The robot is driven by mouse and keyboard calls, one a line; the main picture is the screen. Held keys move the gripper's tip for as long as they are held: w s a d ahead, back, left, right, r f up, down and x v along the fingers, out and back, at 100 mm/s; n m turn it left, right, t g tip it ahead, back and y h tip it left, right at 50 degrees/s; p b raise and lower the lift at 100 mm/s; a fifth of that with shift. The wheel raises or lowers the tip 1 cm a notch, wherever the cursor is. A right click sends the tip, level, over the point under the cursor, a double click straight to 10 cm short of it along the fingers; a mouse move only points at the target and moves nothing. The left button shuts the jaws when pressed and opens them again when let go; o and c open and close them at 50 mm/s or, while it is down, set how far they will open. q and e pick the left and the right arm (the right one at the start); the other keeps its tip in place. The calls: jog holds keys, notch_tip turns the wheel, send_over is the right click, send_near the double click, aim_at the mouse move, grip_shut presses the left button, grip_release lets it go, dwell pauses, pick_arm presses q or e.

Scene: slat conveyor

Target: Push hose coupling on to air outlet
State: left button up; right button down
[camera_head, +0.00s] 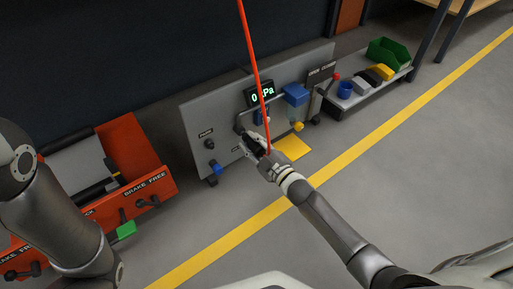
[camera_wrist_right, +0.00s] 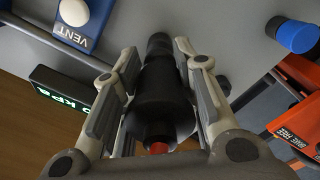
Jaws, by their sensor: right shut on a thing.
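My right gripper (camera_head: 251,144) is at the grey panel (camera_head: 226,102) and is shut on the black hose coupling (camera_wrist_right: 160,92), which lies lengthwise between the fingers in the right wrist view. The red hose (camera_head: 254,62) rises from the gripper, and its end (camera_wrist_right: 157,148) shows at the coupling's near end. The dark air outlet (camera_wrist_right: 159,42) shows straight beyond the coupling, in line with it. The coupling's far end overlaps the outlet in the picture; I cannot tell whether it is seated. My left gripper is not in view; only my left arm shows.
The display (camera_head: 261,93) reads 0 kPa. A blue VENT plate (camera_wrist_right: 80,30) with a white knob is beside the gripper. An orange rack (camera_head: 150,165) marked BRAKE FREE stands left. A low shelf (camera_head: 370,92) with coloured bins is right. The floor in front is clear.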

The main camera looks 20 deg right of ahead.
jog(key=shift+b+x, duration=0.3)
jog(key=shift+x, duration=0.6)
dwell(0.8)
jog(key=c, duration=1)
grip_release()
jog(key=shift+c, duration=0.2)
jog(key=shift+s+f, duration=0.1)
jog(key=shift+s+d, duration=0.1)
jog(key=shift+s, duration=0.15)
jog(key=v, duration=1.1)
